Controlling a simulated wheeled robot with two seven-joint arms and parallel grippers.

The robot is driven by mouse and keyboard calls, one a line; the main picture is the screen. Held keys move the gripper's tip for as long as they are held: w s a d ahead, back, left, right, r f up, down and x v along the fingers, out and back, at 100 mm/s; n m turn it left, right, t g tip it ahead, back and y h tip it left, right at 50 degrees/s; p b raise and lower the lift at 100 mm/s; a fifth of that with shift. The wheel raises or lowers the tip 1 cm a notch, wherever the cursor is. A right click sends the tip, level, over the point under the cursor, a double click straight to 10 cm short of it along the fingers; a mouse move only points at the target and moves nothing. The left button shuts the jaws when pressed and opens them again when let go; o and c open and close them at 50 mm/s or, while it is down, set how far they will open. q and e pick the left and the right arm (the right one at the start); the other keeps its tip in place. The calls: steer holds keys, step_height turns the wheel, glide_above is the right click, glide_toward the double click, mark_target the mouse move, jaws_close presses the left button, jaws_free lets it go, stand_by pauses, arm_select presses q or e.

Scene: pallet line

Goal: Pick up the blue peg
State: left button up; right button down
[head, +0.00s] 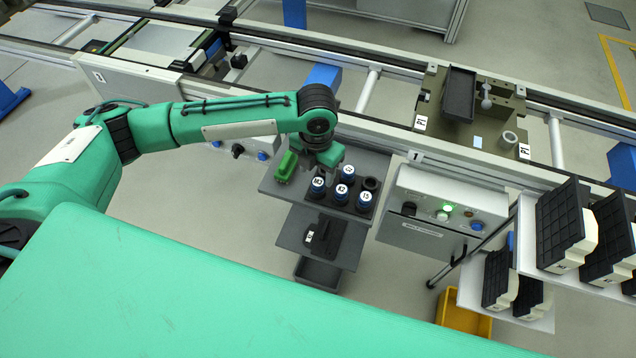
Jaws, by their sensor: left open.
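Several dark cylinders with blue rings and white labelled tops stand upright on a grey tray (275,187). They include a front-left blue peg (317,190), a middle blue peg (341,194), a right blue peg (364,202) and a back blue peg (348,173). I cannot tell which one is meant. My left gripper (328,160) points down just above the back left of this group. It is open, with its fingertips partly hidden by its own wrist. My right gripper is out of view.
A control box (440,215) stands to the right. Behind runs the conveyor rail (400,135) with a brown fixture plate (509,105). Black-and-white parts (560,225) stand on shelves at far right.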

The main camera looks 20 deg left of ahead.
mark_target(317, 182)
arm_select(q)
step_height(317, 182, down, 4)
steer(key=shift+w+d+r+p, duration=0.1)
steer(key=shift+r+p, duration=0.05)
steer(key=shift+p, duration=0.65)
steer(key=shift+f, duration=0.65)
steer(key=c, duration=1)
steer(key=shift+r, duration=0.1)
steer(key=shift+c, duration=0.2)
